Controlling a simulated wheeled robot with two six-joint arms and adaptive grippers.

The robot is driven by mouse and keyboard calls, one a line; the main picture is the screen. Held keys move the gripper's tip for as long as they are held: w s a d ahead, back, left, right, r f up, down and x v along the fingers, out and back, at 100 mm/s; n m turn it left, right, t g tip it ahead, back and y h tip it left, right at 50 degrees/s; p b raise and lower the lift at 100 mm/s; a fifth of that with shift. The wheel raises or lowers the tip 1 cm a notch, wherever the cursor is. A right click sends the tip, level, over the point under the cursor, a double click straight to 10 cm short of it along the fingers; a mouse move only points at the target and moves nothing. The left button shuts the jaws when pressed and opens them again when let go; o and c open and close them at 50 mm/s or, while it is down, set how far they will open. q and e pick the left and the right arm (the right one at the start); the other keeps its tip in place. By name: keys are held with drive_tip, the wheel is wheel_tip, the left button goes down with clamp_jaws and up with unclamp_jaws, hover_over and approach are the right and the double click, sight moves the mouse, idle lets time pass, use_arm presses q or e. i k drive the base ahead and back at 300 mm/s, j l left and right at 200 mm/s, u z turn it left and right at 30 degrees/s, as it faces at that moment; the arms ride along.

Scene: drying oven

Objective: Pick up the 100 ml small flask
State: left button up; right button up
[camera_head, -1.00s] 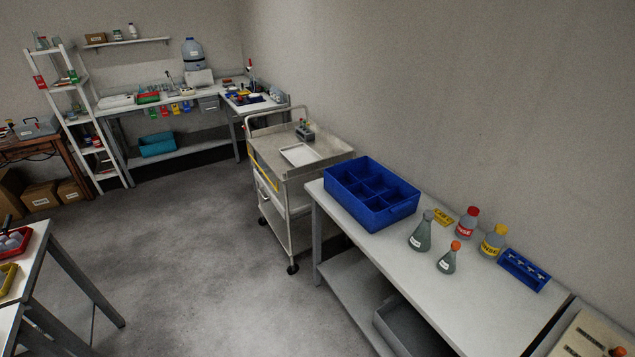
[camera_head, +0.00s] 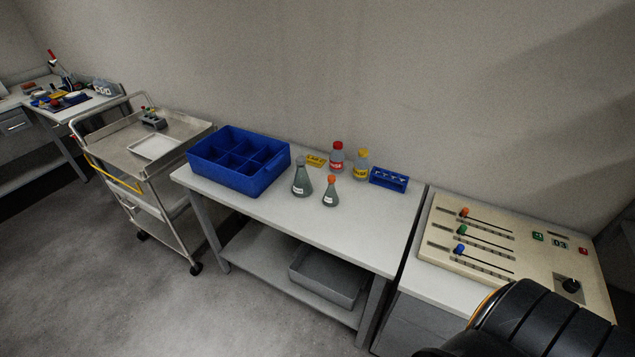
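Two conical flasks stand upright on the white table (camera_head: 350,234). The smaller flask (camera_head: 330,193) has an orange cap and a white label; I take it as the 100 ml one, but its print is too small to read. The larger flask (camera_head: 301,178), with a grey stopper, stands just to its left. Neither of my grippers shows in the view. A dark rounded part at the lower right looks like my own arm, away from the flasks.
A blue divided crate (camera_head: 262,182) stands left of the flasks. A red-capped bottle (camera_head: 337,158), a yellow-capped bottle (camera_head: 361,165) and a blue rack (camera_head: 389,180) stand behind. A control panel (camera_head: 505,246) is at right, a steel cart (camera_head: 180,134) at left. The table's front is clear.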

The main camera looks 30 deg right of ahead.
sight(331, 200)
drive_tip(key=i+j+z, duration=0.15)
drive_tip(key=z, duration=0.3)
drive_tip(key=i+j+z, duration=0.2)
drive_tip(key=z, duration=0.2)
drive_tip(key=i+j+z, duration=0.15)
drive_tip(key=j+z, duration=0.15)
drive_tip(key=z, duration=0.15)
drive_tip(key=i+j, duration=0.15)
drive_tip(key=j, duration=0.3)
drive_tip(key=i+j+z, duration=0.1)
drive_tip(key=j, duration=0.35)
drive_tip(key=i+j+z, duration=0.1)
drive_tip(key=j, duration=0.35)
drive_tip(key=i+j, duration=0.15)
drive_tip(key=j, duration=0.3)
